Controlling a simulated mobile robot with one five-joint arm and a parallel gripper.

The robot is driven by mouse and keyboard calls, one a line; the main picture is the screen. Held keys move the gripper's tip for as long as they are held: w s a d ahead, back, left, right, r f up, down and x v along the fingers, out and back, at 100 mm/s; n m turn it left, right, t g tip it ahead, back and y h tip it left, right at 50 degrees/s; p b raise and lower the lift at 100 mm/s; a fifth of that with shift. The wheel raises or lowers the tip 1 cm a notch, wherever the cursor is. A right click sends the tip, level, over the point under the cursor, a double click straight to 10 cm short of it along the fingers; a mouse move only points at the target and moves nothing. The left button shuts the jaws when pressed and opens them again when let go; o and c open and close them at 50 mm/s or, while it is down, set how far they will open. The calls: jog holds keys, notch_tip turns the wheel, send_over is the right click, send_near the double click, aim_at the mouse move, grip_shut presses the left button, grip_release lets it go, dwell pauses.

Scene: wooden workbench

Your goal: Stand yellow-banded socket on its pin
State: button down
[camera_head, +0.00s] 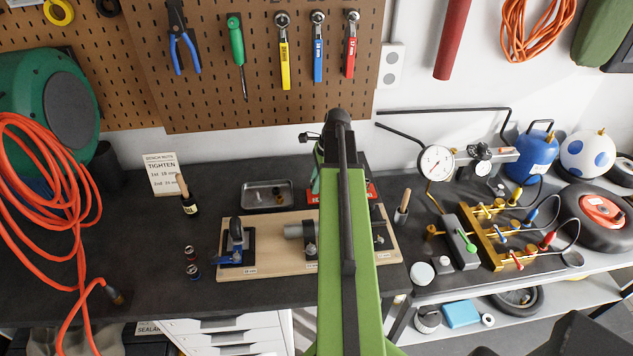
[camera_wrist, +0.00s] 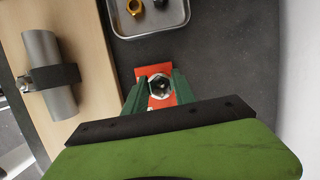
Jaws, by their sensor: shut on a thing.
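My gripper (camera_wrist: 160,90) is shut on a round metal socket (camera_wrist: 160,82), seen from above with a dark opening. Its band is hidden between the green fingers; I take it for the yellow-banded socket, since the red-banded (camera_head: 191,252) and blue-banded (camera_head: 194,271) sockets stand on the bench at left. The held socket is over a red base (camera_wrist: 184,92), also partly visible in the head view (camera_head: 371,190). The pin is hidden, and I cannot tell whether the socket touches it. My arm covers most of this spot in the head view.
A metal tray (camera_head: 245,197) with small parts stands left of the red base. A wooden board (camera_head: 275,262) with clamped fixtures lies in front. A wood-handled tool (camera_head: 402,205) stands to the right. Bare dark bench shows around the red base in the wrist view.

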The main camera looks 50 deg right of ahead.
jog(key=shift+f+b, duration=0.45)
jog(key=shift+f, duration=0.15)
jog(key=shift+f, duration=0.25)
jog(key=c, duration=0.9)
grip_release()
jog(key=shift+c, duration=0.2)
jog(key=shift+r, duration=0.1)
jog(key=p+v, duration=1.6)
jog(key=v, duration=0.1)
jog(key=shift+r, duration=0.2)
jog(key=shift+s+f, duration=0.1)
